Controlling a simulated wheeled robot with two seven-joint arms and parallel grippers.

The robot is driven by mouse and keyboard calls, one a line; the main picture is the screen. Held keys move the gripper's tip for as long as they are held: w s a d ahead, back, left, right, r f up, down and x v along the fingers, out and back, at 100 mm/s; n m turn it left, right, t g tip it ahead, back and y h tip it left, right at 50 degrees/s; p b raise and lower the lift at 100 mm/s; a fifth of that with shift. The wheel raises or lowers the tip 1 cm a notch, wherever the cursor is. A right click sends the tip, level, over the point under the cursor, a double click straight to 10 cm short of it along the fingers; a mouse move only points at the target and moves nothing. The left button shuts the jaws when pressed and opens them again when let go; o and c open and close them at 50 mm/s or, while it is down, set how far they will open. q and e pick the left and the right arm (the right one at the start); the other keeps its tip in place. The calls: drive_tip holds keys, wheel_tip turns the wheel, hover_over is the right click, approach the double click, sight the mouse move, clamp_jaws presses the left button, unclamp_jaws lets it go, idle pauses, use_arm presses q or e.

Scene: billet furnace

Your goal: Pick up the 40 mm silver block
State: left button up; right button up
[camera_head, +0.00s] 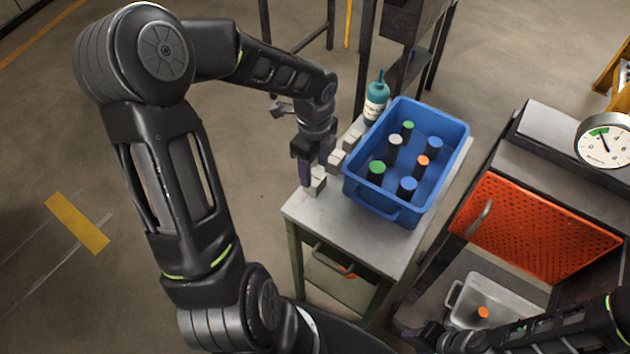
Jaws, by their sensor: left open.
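Several small silver-grey blocks stand in a row on the left side of the grey table (312,215). The front block (317,185) is near the table's left corner, with a middle block (336,160) and a back block (352,138) behind it. I cannot read which one is 40 mm. My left gripper (312,176) is open and points down at the front block, its fingers close around its upper part. Whether they touch it cannot be told, and the fingers partly hide it. My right gripper (420,334) is low at the bottom right, away from the blocks; its jaws are unclear.
A blue crate (400,219) with several dark cylinders with coloured tops stands right of the blocks. A teal-topped bottle (376,98) stands behind them.

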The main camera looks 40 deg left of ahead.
sight(315, 177)
use_arm(q)
drive_tip(key=shift+f, duration=2.6)
clamp_jaws()
